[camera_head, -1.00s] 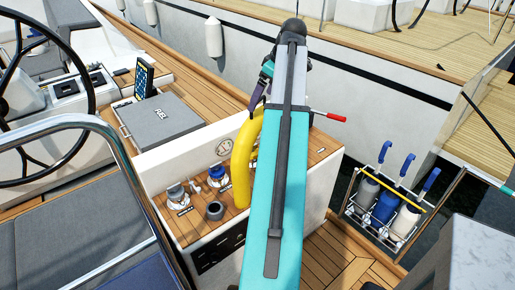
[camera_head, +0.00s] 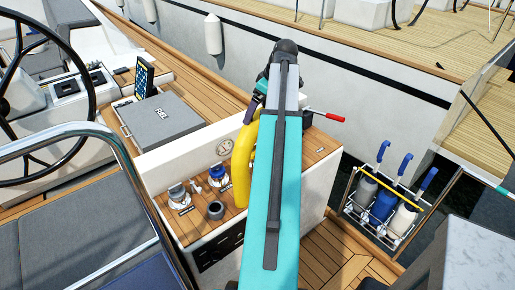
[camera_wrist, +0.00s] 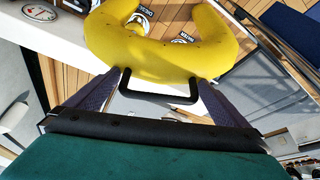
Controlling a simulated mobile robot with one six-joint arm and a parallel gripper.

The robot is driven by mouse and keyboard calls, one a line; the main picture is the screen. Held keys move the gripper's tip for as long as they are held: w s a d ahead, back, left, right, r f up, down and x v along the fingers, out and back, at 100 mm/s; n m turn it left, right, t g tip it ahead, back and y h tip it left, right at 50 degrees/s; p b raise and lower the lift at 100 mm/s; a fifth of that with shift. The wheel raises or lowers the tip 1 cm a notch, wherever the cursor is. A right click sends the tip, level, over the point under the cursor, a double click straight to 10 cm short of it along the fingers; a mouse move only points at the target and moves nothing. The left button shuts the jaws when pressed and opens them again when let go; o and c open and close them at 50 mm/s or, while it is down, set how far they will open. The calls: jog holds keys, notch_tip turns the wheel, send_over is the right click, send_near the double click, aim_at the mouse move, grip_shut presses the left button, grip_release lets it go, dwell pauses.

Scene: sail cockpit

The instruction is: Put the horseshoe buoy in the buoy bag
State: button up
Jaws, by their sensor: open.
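The yellow horseshoe buoy (camera_head: 243,165) stands on the wooden top of the white console, partly hidden behind my arm. In the wrist view the buoy (camera_wrist: 160,48) fills the upper middle, with its open side away from me. A black U-shaped handle (camera_wrist: 160,99) shows at its near edge. My gripper (camera_wrist: 165,78) is open, with one dark finger on each side of the handle and the tips close to the buoy. I cannot tell whether they touch it. In the head view my gripper is mostly hidden beside the buoy's top. I cannot make out a buoy bag.
Winches (camera_head: 218,175) and a dark cup-like fitting (camera_head: 216,210) stand left of the buoy. A red-ended lever (camera_head: 326,116) sticks out to the right.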

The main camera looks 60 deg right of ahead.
dwell(0.4)
jog(key=c, duration=1.9)
jog(key=shift+r, duration=0.15)
jog(key=shift+c, duration=0.2)
jog(key=shift+r+b, duration=0.75)
jog(key=shift+r, duration=0.5)
jog(key=shift+a+r, duration=0.1)
jog(key=shift+r, duration=0.3)
jog(key=s+a+r+b, duration=0.1)
jog(key=s+a+b, duration=0.3)
jog(key=s+a, duration=0.5)
jog(key=a, duration=0.3)
jog(key=shift+s+a+r+b, duration=0.3)
